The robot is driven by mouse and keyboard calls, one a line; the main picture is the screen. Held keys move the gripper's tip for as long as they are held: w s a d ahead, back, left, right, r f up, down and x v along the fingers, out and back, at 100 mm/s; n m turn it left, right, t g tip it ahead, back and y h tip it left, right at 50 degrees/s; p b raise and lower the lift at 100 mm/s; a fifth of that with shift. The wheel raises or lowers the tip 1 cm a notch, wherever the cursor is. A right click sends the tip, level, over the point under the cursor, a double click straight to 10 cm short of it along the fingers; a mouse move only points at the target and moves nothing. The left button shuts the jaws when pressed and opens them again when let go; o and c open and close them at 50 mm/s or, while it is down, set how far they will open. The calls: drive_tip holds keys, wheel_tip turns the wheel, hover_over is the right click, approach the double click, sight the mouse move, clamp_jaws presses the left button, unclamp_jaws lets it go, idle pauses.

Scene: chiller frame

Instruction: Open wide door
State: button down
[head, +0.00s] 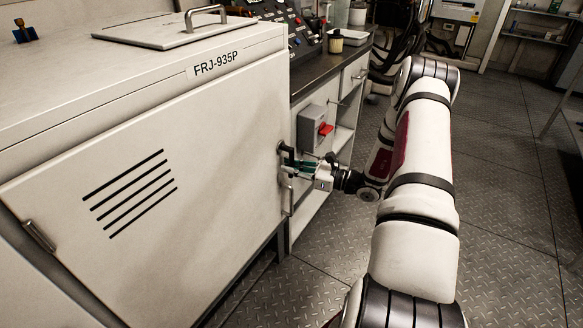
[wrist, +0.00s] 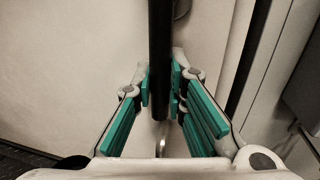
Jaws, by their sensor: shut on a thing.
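The wide door (head: 160,205) is the pale front panel of the cabinet marked FRJ-935P, with several dark vent slots. It looks closed against the cabinet body. My gripper (head: 295,163) is at the door's right edge. In the wrist view the green-padded fingers (wrist: 160,88) are shut on a dark upright bar handle (wrist: 160,45), one pad on each side of it. The door face (wrist: 75,70) lies behind the fingers in the wrist view. The handle is mostly hidden by the fingers in the head view.
A workbench (head: 345,75) with a control panel (head: 288,28) stands right of the cabinet. A grey box with a red switch (head: 325,129) is on its side, close behind my gripper. The metal-plate floor (head: 500,190) is open to the right.

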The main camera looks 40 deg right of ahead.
sight(267, 156)
drive_tip(key=m, duration=0.1)
drive_tip(key=a+m+p, duration=0.1)
drive_tip(key=s+a+m, duration=0.1)
drive_tip(key=m, duration=0.1)
drive_tip(key=shift+r+t+p, duration=0.3)
drive_tip(key=shift+t+p, duration=0.1)
drive_tip(key=m, duration=0.1)
drive_tip(key=a+r+m+p, duration=0.1)
drive_tip(key=m, duration=0.1)
drive_tip(key=a+m+t+p, duration=0.1)
drive_tip(key=m, duration=0.1)
drive_tip(key=shift+s+r, duration=0.2)
drive_tip(key=shift+s, duration=0.1)
drive_tip(key=m+p, duration=0.1)
drive_tip(key=a+r+m, duration=0.1)
drive_tip(key=m, duration=0.1)
drive_tip(key=r+m+t+p, duration=0.1)
drive_tip(key=m, duration=0.1)
drive_tip(key=shift+s+a+h+p, duration=0.15)
drive_tip(key=shift+s+h+p, duration=0.1)
drive_tip(key=shift+h+p, duration=0.15)
drive_tip(key=shift+a+r+m+t+h+p, duration=0.15)
drive_tip(key=shift+r+m+h+p, duration=0.25)
drive_tip(key=shift+m, duration=0.85)
drive_tip(key=shift+a+r+m+t+h+p, duration=0.15)
drive_tip(key=shift+r+m+p, duration=0.4)
drive_tip(key=shift+m, duration=0.7)
drive_tip(key=shift+d, duration=0.1)
drive_tip(key=shift+s, duration=0.1)
